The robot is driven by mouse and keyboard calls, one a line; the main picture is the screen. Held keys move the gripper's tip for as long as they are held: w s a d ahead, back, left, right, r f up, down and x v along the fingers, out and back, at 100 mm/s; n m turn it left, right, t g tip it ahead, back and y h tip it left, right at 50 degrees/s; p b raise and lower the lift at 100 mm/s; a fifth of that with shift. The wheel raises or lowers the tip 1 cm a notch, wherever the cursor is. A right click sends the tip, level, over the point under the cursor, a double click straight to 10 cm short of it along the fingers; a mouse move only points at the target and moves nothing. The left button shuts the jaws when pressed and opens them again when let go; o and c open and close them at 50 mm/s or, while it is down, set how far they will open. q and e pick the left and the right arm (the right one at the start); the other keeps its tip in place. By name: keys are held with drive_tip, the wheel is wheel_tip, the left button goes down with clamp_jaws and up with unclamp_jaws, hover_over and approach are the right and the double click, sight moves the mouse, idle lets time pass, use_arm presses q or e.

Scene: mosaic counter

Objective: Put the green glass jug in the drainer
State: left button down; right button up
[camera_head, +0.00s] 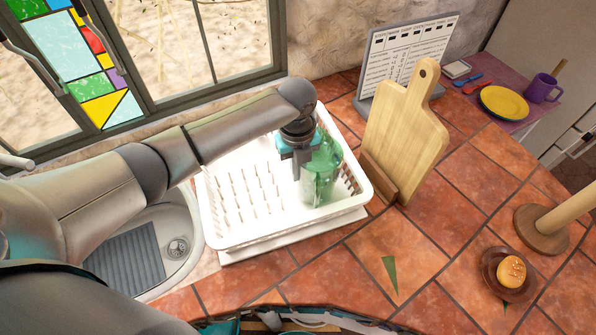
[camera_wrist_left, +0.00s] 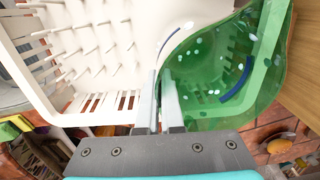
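The green glass jug (camera_head: 322,182) is see-through and stands roughly upright inside the right end of the white drainer (camera_head: 290,229). My left gripper (camera_head: 298,170) reaches down from above at the jug's left side. In the left wrist view the two fingers (camera_wrist_left: 160,78) are close together with the edge of the jug's wall (camera_wrist_left: 235,80) between them. The drainer (camera_wrist_left: 108,22) with its pegs shows behind and to the left. Whether the jug's base touches the drainer floor is hidden. My right gripper is not in view.
A wooden cutting board (camera_head: 405,135) stands in a holder right of the drainer, with a calendar stand (camera_head: 405,52) behind it. The sink (camera_head: 178,235) is at the left. A bun on a brown plate (camera_head: 492,281) is at the lower right. The left part of the drainer is empty.

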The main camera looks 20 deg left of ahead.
use_arm(q)
drive_tip(key=shift+f, duration=0.45)
drive_tip(key=c, duration=1.1)
unclamp_jaws()
wheel_tip(320, 180, up, 12)
drive_tip(key=shift+r, duration=0.1)
